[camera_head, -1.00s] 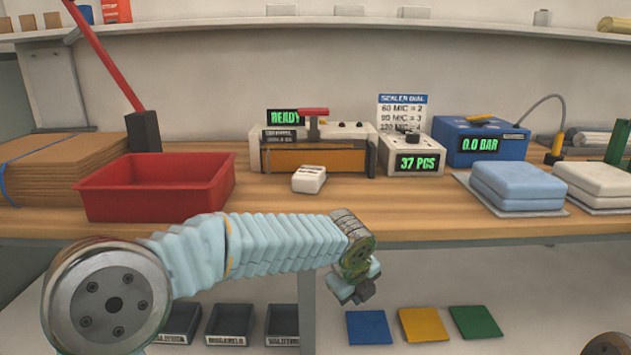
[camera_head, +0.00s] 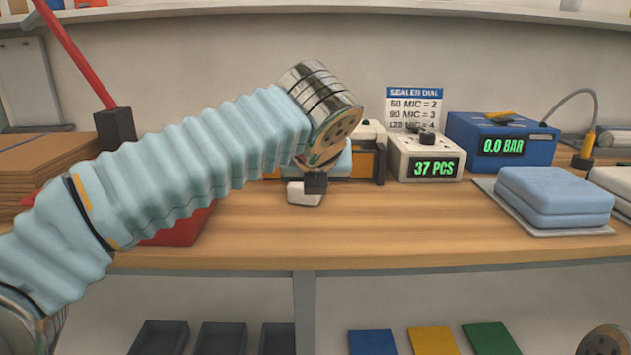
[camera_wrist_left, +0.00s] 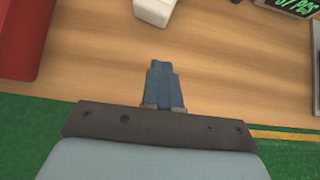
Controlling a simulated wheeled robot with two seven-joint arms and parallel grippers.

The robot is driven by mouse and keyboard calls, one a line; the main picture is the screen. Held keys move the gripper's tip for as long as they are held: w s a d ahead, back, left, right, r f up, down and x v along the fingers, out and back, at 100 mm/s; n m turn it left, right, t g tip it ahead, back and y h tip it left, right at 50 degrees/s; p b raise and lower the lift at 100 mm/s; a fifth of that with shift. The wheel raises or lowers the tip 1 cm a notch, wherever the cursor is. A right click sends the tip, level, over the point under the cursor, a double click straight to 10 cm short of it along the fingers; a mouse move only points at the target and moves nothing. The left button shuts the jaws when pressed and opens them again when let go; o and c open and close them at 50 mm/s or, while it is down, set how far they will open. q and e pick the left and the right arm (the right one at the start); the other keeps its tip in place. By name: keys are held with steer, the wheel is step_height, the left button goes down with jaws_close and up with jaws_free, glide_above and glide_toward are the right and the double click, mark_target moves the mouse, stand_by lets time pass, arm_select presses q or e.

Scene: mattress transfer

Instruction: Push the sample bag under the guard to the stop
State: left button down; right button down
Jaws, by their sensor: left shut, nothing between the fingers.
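The sample bag, a small white packet (camera_head: 303,194), lies on the bench in front of the sealer (camera_head: 371,132). It also shows at the top of the left wrist view (camera_wrist_left: 155,9). The sealer has an orange guard (camera_head: 363,163) across its front; my left arm hides most of both, so the gap under the guard cannot be seen. My left gripper (camera_head: 315,188) overlaps the bag in the head view. In the left wrist view its blue fingers (camera_wrist_left: 163,70) are shut and empty, with bare wood between them and the bag.
A red tray (camera_head: 180,230) is partly behind my left arm. A counter box (camera_head: 425,157) reading 37 PCS, a blue pressure unit (camera_head: 500,140) and folded blue mattresses (camera_head: 555,195) stand to the right. The bench front (camera_head: 400,228) is clear.

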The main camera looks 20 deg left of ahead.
arm_select(q)
glide_toward(314, 198)
steer(key=f, duration=0.2)
steer(key=f+b, duration=0.1)
steer(key=shift+s, duration=0.25)
steer(key=w, duration=0.3)
steer(key=shift+w+a+f+p, duration=0.1)
steer(key=shift+w+a+p, duration=0.1)
steer(key=shift+a+p, duration=0.15)
steer(key=shift+w+a, duration=0.2)
steer(key=shift+w, duration=0.3)
steer(key=p, duration=0.1)
steer(key=w+p, duration=0.1)
steer(key=shift+w+a+r+p, duration=0.1)
steer(key=shift+a+r+p, duration=0.05)
steer(key=shift+r+p, duration=0.15)
steer(key=shift+w+a+f, duration=0.1)
steer(key=shift+w+f, duration=0.05)
steer(key=shift+w, duration=0.05)
steer(key=shift+f, duration=0.2)
